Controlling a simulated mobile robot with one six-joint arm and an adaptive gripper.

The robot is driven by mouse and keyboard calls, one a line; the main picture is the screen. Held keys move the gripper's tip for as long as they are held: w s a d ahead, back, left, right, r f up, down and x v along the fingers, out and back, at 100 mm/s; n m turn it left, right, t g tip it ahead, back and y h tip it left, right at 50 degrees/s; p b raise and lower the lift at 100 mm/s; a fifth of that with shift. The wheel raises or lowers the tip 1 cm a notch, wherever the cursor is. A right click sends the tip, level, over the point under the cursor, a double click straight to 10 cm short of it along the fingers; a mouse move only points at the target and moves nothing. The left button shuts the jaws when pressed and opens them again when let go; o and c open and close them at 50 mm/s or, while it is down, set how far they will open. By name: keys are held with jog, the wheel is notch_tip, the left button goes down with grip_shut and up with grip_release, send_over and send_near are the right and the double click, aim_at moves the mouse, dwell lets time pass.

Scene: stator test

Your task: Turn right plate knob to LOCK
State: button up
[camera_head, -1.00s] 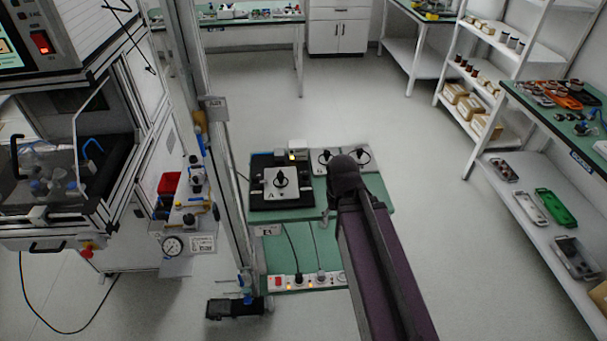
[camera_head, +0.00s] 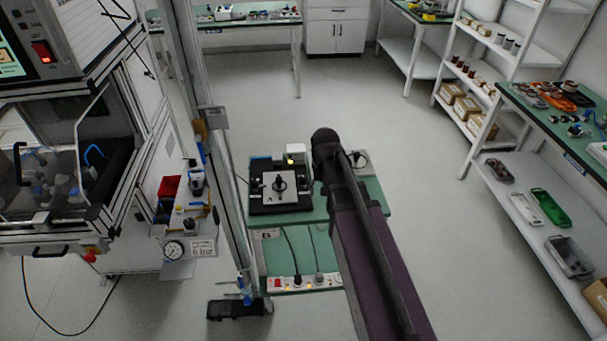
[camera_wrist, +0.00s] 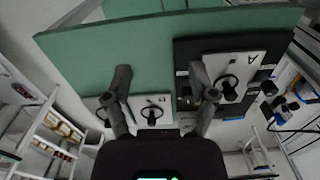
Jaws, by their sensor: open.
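A pale plate with a dark knob (camera_head: 362,159) shows to the right of my arm in the head view. Another part of the pale plates there is hidden behind my arm. In the wrist view, which looks turned over, a pale plate with a dark knob (camera_wrist: 152,114) lies between and beyond my fingers, and another knob (camera_wrist: 103,113) is to its left, partly hidden. Plate A (camera_wrist: 250,62) has its own knob (camera_wrist: 228,92) near the right finger. My gripper (camera_wrist: 161,76) is open and empty, its fingers apart and around no knob. Knob settings are too small to read.
The plates rest on a green-topped table (camera_head: 377,204). A black fixture (camera_head: 262,164) carries plate A, with a small white box (camera_head: 295,150) behind. An upright metal post (camera_head: 226,190) stands close on the left. Floor right of the table is clear.

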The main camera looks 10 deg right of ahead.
notch_tip(320, 180, up, 5)
jog(key=m+p, duration=0.2)
jog(key=p, duration=0.2)
send_over(304, 177)
jog(key=shift+a+f, duration=0.1)
jog(key=shift+f, duration=0.15)
jog(key=shift+s+f+b, duration=0.1)
jog(key=shift+f+b, duration=0.1)
jog(key=shift+b, duration=0.15)
notch_tip(304, 177, down, 13)
jog(key=b, duration=1.3)
jog(key=shift+f, duration=0.15)
grip_shut()
